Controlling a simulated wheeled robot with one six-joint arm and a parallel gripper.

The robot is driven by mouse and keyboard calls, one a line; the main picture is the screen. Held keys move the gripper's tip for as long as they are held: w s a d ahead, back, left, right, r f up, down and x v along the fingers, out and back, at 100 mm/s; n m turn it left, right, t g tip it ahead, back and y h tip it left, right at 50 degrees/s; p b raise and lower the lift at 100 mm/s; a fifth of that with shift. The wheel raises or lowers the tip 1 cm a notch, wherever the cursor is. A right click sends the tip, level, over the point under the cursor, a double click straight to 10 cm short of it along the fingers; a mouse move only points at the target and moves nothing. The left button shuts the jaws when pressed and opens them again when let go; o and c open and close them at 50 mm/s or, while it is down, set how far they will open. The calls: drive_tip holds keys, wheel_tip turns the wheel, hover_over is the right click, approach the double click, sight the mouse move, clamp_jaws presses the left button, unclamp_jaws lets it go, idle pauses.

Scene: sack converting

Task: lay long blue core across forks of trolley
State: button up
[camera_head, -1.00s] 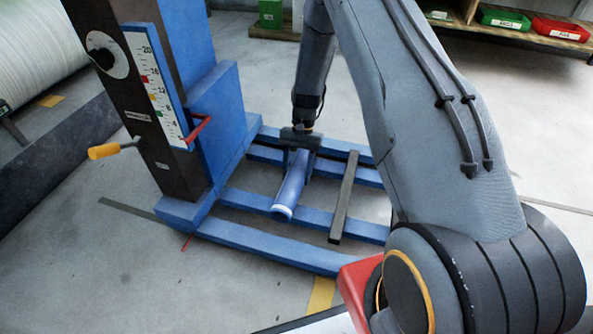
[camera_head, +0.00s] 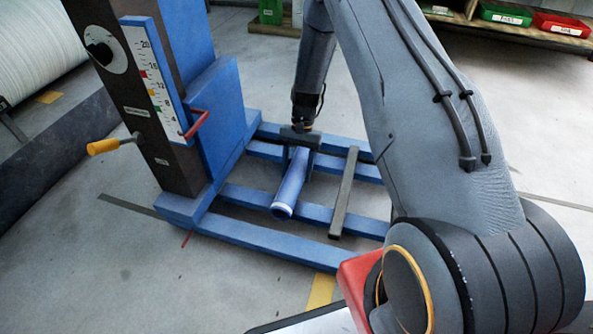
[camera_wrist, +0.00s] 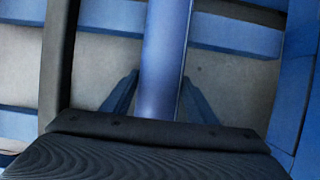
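The long blue core (camera_head: 291,184) lies over the trolley's forks, crossing the two inner blue beams (camera_head: 234,197). Its pale open end points towards the camera. I cannot tell whether it rests fully on the beams. My gripper (camera_head: 296,158) points down at the core's far part. In the wrist view, the core (camera_wrist: 165,55) runs up from beneath the gripper body, and the dark fingers (camera_wrist: 160,78) stand one on each side of it. The finger tips are very close to its sides. Contact is unclear, and the core's end under the gripper is hidden.
A dark bar (camera_head: 344,192) lies across the forks, right of the core. The trolley's mast (camera_head: 140,85) with scale and yellow-handled crank (camera_head: 103,147) stands left. A large white roll (camera_head: 40,50) is at far left. Green (camera_head: 503,17) and red (camera_head: 561,25) bins sit back right.

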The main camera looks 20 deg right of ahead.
drive_tip(key=o, duration=0.4)
drive_tip(key=shift+c, duration=0.2)
drive_tip(key=shift+p+v, duration=1.85)
drive_tip(key=shift+v, duration=2.1)
